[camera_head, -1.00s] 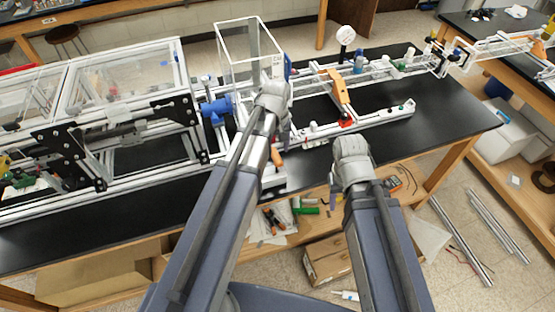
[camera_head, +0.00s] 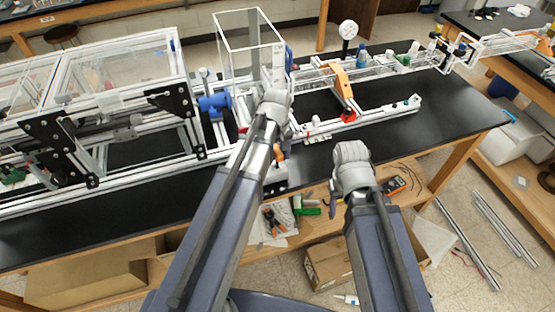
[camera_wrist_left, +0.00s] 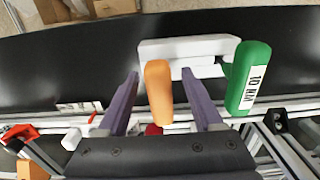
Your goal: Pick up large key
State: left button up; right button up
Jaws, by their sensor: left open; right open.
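Two key handles show in the left wrist view: an orange handle (camera_wrist_left: 159,92) and a larger green handle (camera_wrist_left: 249,78) marked "10 MM" to its right. Both are at a white holder block (camera_wrist_left: 190,47); the key shafts are mostly hidden. My left gripper (camera_wrist_left: 159,76) is open, with one purple finger on each side of the orange handle, apart from it. The green handle lies outside the right finger. In the head view the orange handle (camera_head: 279,152) shows beside my left wrist.
The black table (camera_head: 420,128) holds an aluminium extrusion frame (camera_head: 120,175) at the left and a clear box (camera_head: 240,40) behind my left gripper. A rail with an orange bracket (camera_head: 342,80) runs right. A cardboard box (camera_head: 330,262) sits below. Bare tabletop lies at the right.

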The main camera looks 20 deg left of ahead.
pick_arm(q)
jog(key=shift+f+b, duration=0.45)
jog(key=shift+f, duration=0.5)
jog(key=shift+r, duration=0.1)
jog(key=shift+c, duration=0.2)
grip_shut()
